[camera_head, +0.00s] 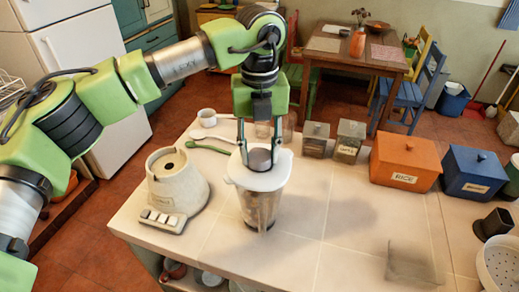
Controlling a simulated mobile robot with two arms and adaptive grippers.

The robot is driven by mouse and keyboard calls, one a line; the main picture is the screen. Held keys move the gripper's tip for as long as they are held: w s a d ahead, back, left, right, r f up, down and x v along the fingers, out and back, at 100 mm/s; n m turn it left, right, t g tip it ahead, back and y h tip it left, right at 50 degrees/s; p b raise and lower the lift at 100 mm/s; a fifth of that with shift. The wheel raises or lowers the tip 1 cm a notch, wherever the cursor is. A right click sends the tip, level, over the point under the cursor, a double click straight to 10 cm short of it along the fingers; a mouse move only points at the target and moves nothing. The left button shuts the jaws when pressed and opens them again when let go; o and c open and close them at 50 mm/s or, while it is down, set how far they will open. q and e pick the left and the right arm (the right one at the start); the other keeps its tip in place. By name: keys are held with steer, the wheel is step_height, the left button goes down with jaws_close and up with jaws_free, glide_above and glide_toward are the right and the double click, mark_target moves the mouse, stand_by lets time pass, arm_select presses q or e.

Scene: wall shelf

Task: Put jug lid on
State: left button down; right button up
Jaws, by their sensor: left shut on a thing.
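The jug (260,207) is a clear, greyish blender jug standing upright on the counter beside the blender base. My right gripper is not in view.
The cream blender base (177,184) stands left of the jug. A green-ended spoon (209,147), a white mug (207,117) and small glass jars (349,141) are behind. An orange rice box (405,162) and blue box (473,172) stand right. The front middle counter is clear.

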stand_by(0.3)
arm_select(q)
steer(key=c, duration=1.3)
jaws_free()
step_height(320, 180, up, 12)
steer(key=shift+f, duration=0.1)
steer(key=shift+s, duration=0.1)
